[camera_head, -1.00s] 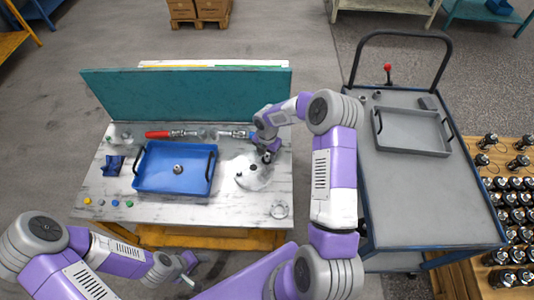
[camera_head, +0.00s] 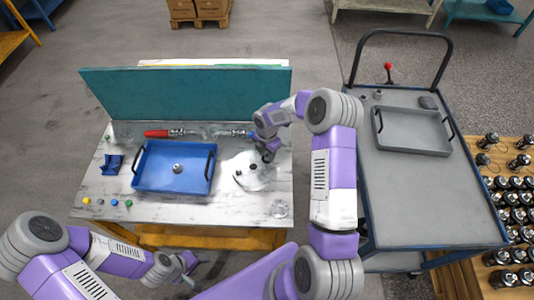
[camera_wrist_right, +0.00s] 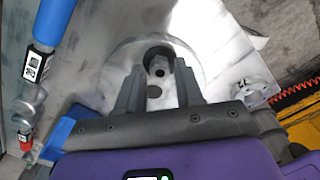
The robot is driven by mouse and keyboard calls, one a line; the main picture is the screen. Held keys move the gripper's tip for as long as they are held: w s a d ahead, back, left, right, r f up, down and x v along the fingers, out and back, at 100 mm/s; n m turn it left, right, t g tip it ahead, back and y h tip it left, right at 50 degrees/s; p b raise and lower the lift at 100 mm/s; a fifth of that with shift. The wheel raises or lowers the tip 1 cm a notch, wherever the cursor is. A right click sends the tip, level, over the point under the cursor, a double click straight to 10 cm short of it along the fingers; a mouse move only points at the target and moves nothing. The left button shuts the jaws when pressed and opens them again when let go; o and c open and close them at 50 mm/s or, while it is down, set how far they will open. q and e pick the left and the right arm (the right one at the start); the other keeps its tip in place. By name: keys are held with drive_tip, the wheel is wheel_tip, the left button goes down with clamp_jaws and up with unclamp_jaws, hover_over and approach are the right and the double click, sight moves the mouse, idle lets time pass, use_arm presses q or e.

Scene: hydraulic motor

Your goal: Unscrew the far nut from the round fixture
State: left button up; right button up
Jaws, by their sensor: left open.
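The round fixture (camera_head: 244,182) is a pale disc on the right part of the workbench. In the right wrist view the disc (camera_wrist_right: 118,62) lies under my gripper. A dark grey nut-like part (camera_wrist_right: 160,50) stands on it between the fingertips, with a dark round spot (camera_wrist_right: 153,91) nearer the palm. My right gripper (camera_head: 267,158) is over the far right side of the fixture. In the wrist view its two fingers (camera_wrist_right: 159,72) stand apart on either side of the part; contact is unclear. My left gripper (camera_head: 190,268) is open and empty, in front of the bench.
A blue tray (camera_head: 150,186) with a small metal part (camera_head: 177,168) stands left of the fixture. Tools with red and blue handles lie behind it. A clear round item (camera_head: 280,208) lies front right. A cart (camera_head: 420,200) with a grey tray stands right of the bench.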

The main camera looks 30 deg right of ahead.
drive_tip(key=m+b, duration=0.2)
drive_tip(key=m, duration=0.3)
drive_tip(key=shift+f, duration=0.15)
drive_tip(key=m, duration=0.3)
drive_tip(key=shift+m+b, duration=0.3)
drive_tip(key=shift+b, duration=0.1)
drive_tip(key=shift+m, duration=0.5)
clamp_jaws()
